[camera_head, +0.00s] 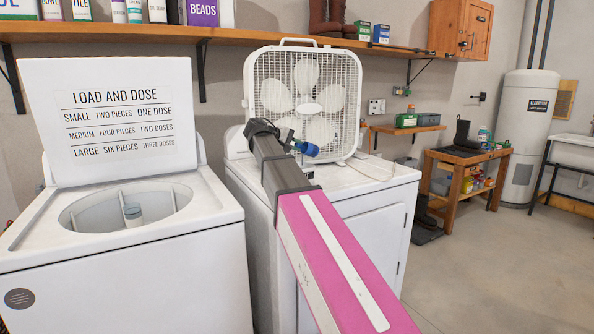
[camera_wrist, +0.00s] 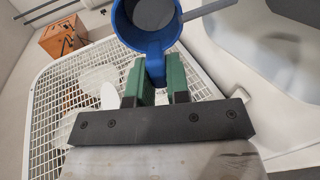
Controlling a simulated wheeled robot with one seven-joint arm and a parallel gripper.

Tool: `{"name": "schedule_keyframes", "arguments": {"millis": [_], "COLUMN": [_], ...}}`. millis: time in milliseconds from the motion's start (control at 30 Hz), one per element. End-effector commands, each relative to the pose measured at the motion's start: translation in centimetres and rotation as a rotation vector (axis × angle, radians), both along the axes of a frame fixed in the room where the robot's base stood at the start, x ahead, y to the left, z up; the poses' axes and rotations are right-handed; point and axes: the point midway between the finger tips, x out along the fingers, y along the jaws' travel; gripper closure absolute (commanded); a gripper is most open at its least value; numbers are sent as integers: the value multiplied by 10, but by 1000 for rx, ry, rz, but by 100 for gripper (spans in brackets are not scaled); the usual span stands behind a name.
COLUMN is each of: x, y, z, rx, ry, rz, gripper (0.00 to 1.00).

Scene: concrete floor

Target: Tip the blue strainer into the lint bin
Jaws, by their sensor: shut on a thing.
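The blue strainer (camera_wrist: 146,40) is a round blue cup with a grey inside. In the wrist view its stem sits between the green fingers of my gripper (camera_wrist: 157,80), which is shut on it. In the head view the strainer (camera_head: 307,149) is a small blue shape at the end of my arm, in front of the white box fan and above the dryer top. My gripper (camera_head: 291,139) is small there and partly hidden by the arm. I cannot make out the strainer's contents. No lint bin can be picked out in either view.
A box fan (camera_head: 330,105) stands on the white dryer (camera_head: 376,181). The open washer (camera_head: 120,270) is left of it, its lid raised. A wooden shelf (camera_head: 225,32) runs above. A low wooden bench (camera_head: 468,158) stands right, with open floor (camera_head: 500,260) in front.

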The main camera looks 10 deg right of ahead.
Motion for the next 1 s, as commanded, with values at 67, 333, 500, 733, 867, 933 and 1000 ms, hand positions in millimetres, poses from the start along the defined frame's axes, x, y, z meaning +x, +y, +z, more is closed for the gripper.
{"name": "schedule_keyframes", "arguments": {"millis": [67,333,500,733,867,933,1000], "x": [-2,-5,-7,-10,-11,-10,-10], "y": [1,3,5,7,6,5,4], "z": [-1,-5,-6,-9,-9,-9,-9], "rx": [-9,-37,-54,-79,-92,-100,-108], "ry": [-2,-11,-17,-25,-31,-32,-35], "rz": [0,-1,-1,-1,-1,-1,-1], "gripper": [100,100,100,100,100,100,100]}}
